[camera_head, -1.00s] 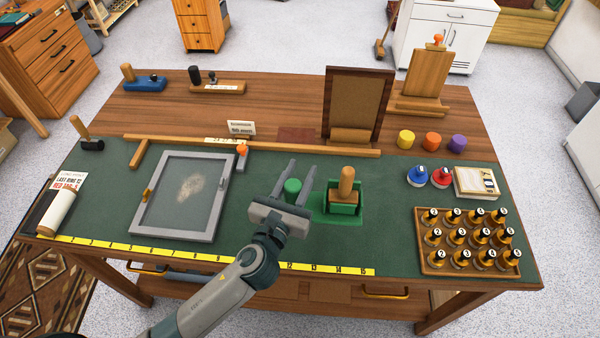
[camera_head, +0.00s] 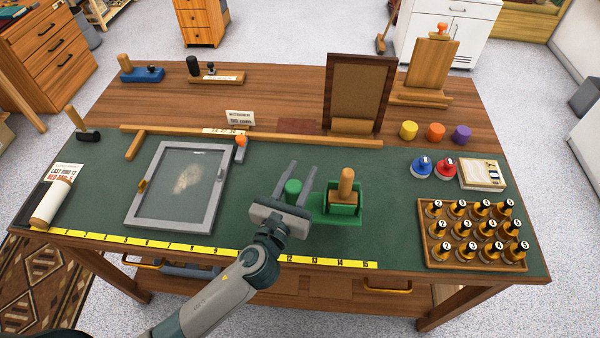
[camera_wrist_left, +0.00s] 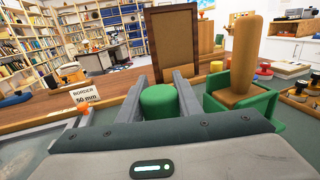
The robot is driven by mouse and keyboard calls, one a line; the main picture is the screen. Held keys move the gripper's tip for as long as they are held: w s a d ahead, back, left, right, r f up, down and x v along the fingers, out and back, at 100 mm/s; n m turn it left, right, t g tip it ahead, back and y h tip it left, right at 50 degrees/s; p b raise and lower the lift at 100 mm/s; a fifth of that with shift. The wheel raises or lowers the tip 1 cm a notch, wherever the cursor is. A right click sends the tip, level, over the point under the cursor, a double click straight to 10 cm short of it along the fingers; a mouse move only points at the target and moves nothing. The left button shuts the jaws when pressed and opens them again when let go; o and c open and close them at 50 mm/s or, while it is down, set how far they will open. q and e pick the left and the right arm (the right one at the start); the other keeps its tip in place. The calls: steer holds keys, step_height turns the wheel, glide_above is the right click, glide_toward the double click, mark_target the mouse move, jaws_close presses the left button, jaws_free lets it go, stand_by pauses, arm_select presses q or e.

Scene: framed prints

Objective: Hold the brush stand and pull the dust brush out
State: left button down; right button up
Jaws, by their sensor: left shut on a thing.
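The green brush stand (camera_head: 345,213) sits on the dark green mat near the front middle of the table. Its open box holds the dust brush, whose tan wooden handle (camera_head: 346,182) stands upright. A round green knob (camera_head: 293,187) rises at the stand's left side. My left gripper (camera_head: 295,174) is shut on this knob, one finger on each side. In the left wrist view the knob (camera_wrist_left: 159,102) shows between the fingers, with the brush handle (camera_wrist_left: 243,58) to the right, clear of them. The brush's lower part is hidden inside the box. My right gripper is not in view.
A glass-fronted frame (camera_head: 140,206) lies left of the stand. An upright brown frame (camera_head: 329,97) stands behind it, past a wooden rail (camera_head: 290,139). A tray of small bottles (camera_head: 424,258) is at right. The mat between stand and tray is clear.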

arm_select(q)
steer(key=shift+f+b, duration=1.9)
steer(key=shift+f, duration=1)
steer(key=shift+f, duration=0.2)
stand_by(0.3)
